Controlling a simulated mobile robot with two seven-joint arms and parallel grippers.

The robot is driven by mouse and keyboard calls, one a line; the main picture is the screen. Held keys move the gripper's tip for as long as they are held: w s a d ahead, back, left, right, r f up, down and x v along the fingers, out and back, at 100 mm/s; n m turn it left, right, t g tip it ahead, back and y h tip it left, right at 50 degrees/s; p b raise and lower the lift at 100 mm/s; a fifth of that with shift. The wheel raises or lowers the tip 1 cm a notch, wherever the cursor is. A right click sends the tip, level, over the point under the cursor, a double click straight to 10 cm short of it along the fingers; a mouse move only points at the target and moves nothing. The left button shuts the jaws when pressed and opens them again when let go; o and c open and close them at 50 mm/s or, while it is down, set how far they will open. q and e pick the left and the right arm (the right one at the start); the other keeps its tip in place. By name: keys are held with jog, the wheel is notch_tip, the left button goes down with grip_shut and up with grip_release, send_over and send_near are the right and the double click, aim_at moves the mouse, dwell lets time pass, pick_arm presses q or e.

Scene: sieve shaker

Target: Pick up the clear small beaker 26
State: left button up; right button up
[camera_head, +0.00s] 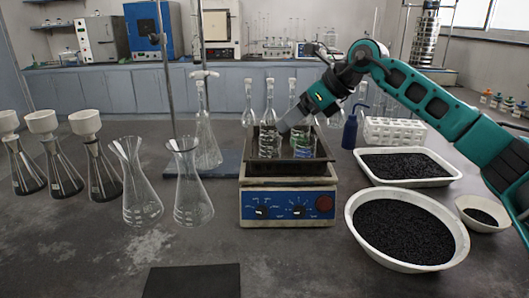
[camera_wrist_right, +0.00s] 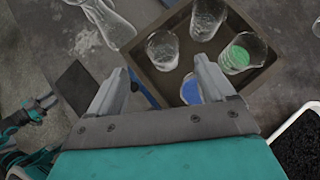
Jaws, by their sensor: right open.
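Several small clear beakers stand in the dark tray (camera_wrist_right: 158,82) on top of the shaker. One clear, empty-looking beaker (camera_head: 268,143) is at the tray's left; a clear beaker (camera_wrist_right: 162,48) shows just beyond my fingertips in the right wrist view. Another clear beaker (camera_wrist_right: 208,18) is farther off. A beaker with green contents (camera_wrist_right: 237,55) is to the right, and a blue one (camera_wrist_right: 190,90) is partly hidden by a finger. My right gripper (camera_wrist_right: 162,72) is open and empty, tilted over the tray, apart from the beakers. I cannot read which beaker is number 26.
The shaker (camera_head: 288,207) has a blue panel. Flasks (camera_head: 137,190) stand left, and clear volumetric flasks (camera_head: 270,105) stand behind the tray. At right are a blue wash bottle (camera_head: 350,132), a white tray of black granules (camera_head: 453,180) and a white bowl (camera_head: 350,210). The front bench is mostly clear.

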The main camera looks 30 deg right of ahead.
aim_at(270, 138)
jog(key=x, duration=1)
jog(key=shift+d+f, duration=0.2)
jog(key=shift+f, duration=0.1)
jog(key=shift+c, duration=0.4)
jog(key=c, duration=1)
jog(key=shift+r, duration=0.25)
